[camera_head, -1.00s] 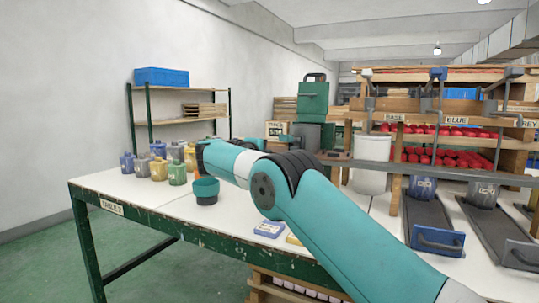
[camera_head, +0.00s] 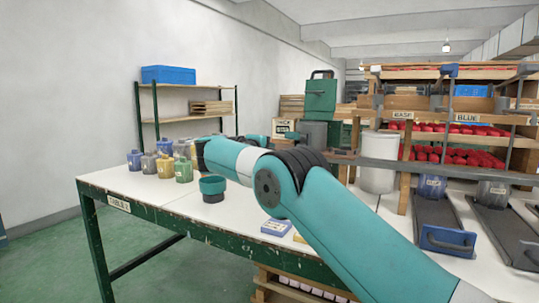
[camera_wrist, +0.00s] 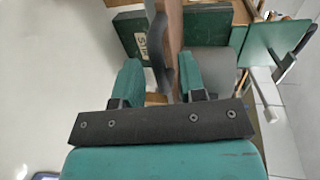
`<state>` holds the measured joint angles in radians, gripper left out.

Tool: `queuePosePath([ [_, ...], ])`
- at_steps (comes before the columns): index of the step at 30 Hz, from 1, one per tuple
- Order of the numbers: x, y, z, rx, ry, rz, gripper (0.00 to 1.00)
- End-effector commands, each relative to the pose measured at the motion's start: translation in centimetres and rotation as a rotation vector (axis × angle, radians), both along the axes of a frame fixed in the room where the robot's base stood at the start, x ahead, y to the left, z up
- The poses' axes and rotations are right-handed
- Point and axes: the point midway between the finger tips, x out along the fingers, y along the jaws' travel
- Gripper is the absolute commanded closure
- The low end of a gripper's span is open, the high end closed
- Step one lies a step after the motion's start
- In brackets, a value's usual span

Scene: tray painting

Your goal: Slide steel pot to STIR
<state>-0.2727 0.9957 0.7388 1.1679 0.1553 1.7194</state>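A grey cylinder (camera_head: 317,134), which may be the steel pot, stands below a green tank at the back of the white table. My gripper (camera_wrist: 161,85) shows two teal fingers standing apart in the wrist view. A dark curved piece (camera_wrist: 158,48) and a brown strip lie in line with the gap between them. I cannot tell whether a finger touches either. A green box with a label like STIR (camera_wrist: 140,38) is beyond the left finger. A grey rounded surface (camera_wrist: 212,62) is beyond the right finger. In the head view my arm mostly hides the gripper.
Several coloured jars (camera_head: 165,165) and a green bowl (camera_head: 212,188) stand on the table (camera_head: 160,193) at left. A white bucket (camera_head: 377,165) stands right of my arm. A wooden rack (camera_head: 404,170) with lanes is at right. A green lever or plate (camera_wrist: 272,45) is at upper right.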

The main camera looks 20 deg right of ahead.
Motion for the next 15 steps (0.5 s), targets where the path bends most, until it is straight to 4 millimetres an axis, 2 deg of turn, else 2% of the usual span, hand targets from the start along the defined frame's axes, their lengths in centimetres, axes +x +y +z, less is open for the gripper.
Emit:
queuePosePath([
  [15,-7.3,9.9,2.7,0.000,-0.002,0.005,0.62],
])
